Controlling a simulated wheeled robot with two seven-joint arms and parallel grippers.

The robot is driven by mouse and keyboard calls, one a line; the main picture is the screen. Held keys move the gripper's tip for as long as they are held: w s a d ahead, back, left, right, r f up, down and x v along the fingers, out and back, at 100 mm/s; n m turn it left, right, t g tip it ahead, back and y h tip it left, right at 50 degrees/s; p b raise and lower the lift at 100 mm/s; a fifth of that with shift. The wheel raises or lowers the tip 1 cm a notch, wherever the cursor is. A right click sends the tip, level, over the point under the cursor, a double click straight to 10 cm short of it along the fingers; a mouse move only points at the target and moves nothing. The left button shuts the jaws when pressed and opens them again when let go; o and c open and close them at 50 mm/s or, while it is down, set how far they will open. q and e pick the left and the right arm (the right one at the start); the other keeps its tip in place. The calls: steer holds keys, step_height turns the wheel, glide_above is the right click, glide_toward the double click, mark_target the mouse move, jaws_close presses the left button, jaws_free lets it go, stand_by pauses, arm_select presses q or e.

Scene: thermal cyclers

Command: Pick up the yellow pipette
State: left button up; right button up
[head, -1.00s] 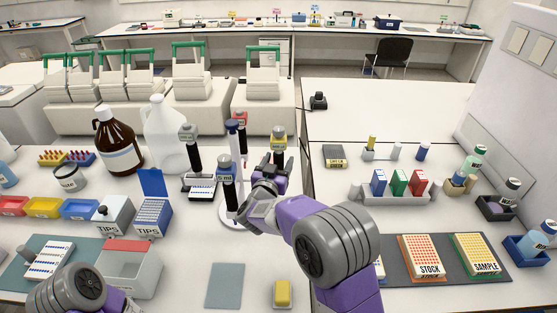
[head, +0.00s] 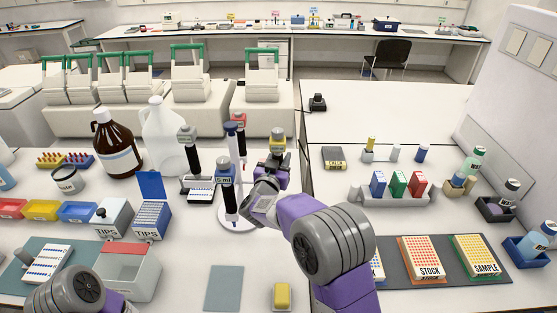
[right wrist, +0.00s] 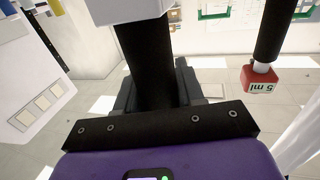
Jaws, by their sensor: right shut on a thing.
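The yellow pipette (head: 277,137), with a yellow-banded top and dark body, stands roughly upright at the pipette stand in the head view. My right gripper (head: 273,167) is shut around its dark body, below the yellow part. In the right wrist view the black pipette body (right wrist: 146,62) is between the two dark fingers of the right gripper (right wrist: 155,90). The pipette's lower end is hidden behind my gripper and arm. My left arm shows at the lower left, but its gripper is out of view.
The round stand base (head: 236,222) is partly covered by my arm. A white jug (head: 163,140) stands behind left.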

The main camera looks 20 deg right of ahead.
step_height(320, 180, up, 18)
steer(key=p, duration=0.5)
